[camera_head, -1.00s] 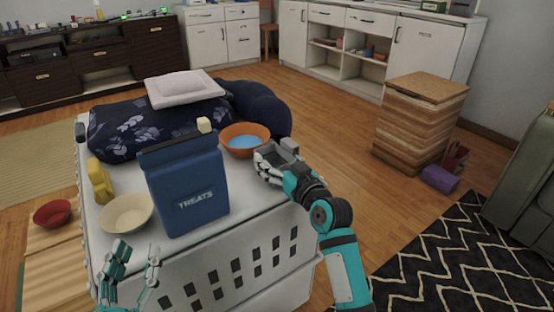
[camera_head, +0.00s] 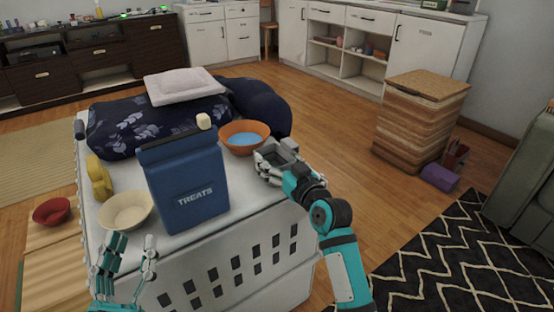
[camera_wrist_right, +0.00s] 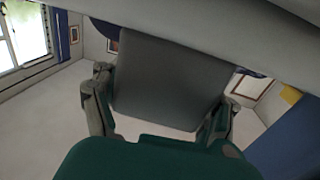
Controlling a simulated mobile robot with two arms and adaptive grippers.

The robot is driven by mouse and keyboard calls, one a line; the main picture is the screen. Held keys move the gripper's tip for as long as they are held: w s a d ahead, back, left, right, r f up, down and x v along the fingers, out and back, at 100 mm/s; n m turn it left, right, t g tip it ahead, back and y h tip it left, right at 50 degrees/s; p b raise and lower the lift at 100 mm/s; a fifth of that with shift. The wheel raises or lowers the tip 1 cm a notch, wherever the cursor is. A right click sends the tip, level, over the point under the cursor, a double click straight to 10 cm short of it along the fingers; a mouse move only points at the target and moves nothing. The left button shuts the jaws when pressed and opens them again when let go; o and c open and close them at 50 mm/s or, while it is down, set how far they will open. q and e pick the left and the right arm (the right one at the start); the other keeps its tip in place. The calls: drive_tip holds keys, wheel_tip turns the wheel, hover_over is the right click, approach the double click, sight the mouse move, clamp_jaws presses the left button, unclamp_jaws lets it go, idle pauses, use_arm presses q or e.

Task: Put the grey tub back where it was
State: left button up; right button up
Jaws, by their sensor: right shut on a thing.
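The grey tub (camera_head: 284,151) is at the right edge of the white crate's top, just right of the orange bowl. My right gripper (camera_head: 271,163) is shut on it. In the right wrist view the tub's grey side (camera_wrist_right: 172,80) fills the middle between the two fingers. I cannot tell whether the tub touches the crate top. My left gripper (camera_head: 131,246) is open and empty at the crate's front left, below the cream bowl.
The white crate (camera_head: 240,222) carries a blue treats container (camera_head: 188,180), a cream bowl (camera_head: 125,211), an orange bowl (camera_head: 244,137) with blue inside, a yellow object (camera_head: 100,180) and a dark patterned cushion (camera_head: 150,125).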

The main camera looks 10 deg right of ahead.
drive_tip(key=o, duration=1.3)
drive_tip(key=shift+c, duration=0.2)
drive_tip(key=shift+f, duration=0.1)
